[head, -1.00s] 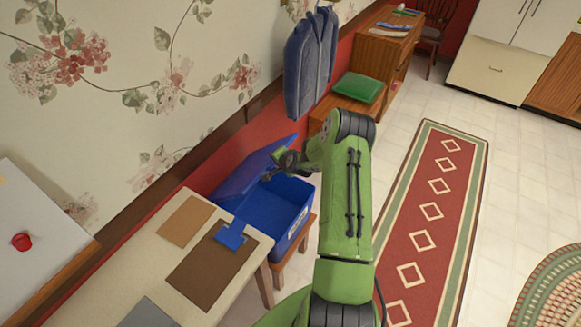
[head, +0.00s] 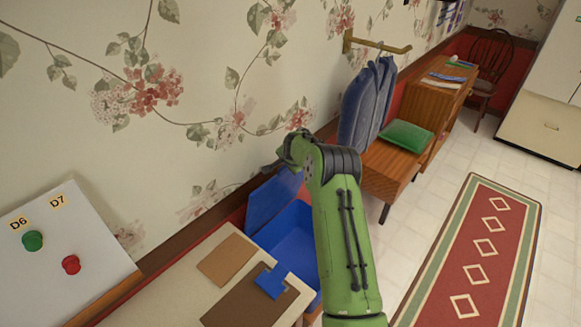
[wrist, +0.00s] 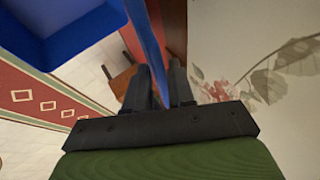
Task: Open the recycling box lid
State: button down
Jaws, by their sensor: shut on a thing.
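The blue recycling box (head: 291,243) stands by the wall, its inside open to view. Its blue lid (head: 272,203) is raised and leans steeply toward the wall. My gripper (head: 272,167) is at the lid's upper edge in the head view, its fingers partly hidden by the wrist. In the wrist view the lid shows edge-on as a thin blue strip (wrist: 149,38) running down between the two dark fingers of my gripper (wrist: 159,78), which are shut on it. The box (wrist: 70,28) also shows there at the upper left.
A cream table (head: 213,296) with brown boards and a blue piece (head: 272,281) stands in front of the box. A whiteboard (head: 60,260) is at left. Hanging blue clothes (head: 365,110) and a bench with a green cushion (head: 406,136) are beyond. The runner rug (head: 478,255) lies on clear floor.

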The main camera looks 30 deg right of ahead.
jog(key=shift+a+f, duration=0.1)
jog(key=shift+a, duration=0.1)
jog(key=c, duration=1.2)
grip_release()
jog(key=shift+o, duration=0.2)
jog(key=shift+f, duration=0.15)
jog(key=b+v, duration=0.1)
jog(key=v, duration=1.5)
jog(key=shift+d+r+b, duration=0.2)
jog(key=shift+d+b, duration=0.05)
jog(key=shift+b, duration=0.15)
jog(key=shift+w, duration=0.15)
jog(key=shift+f, duration=0.1)
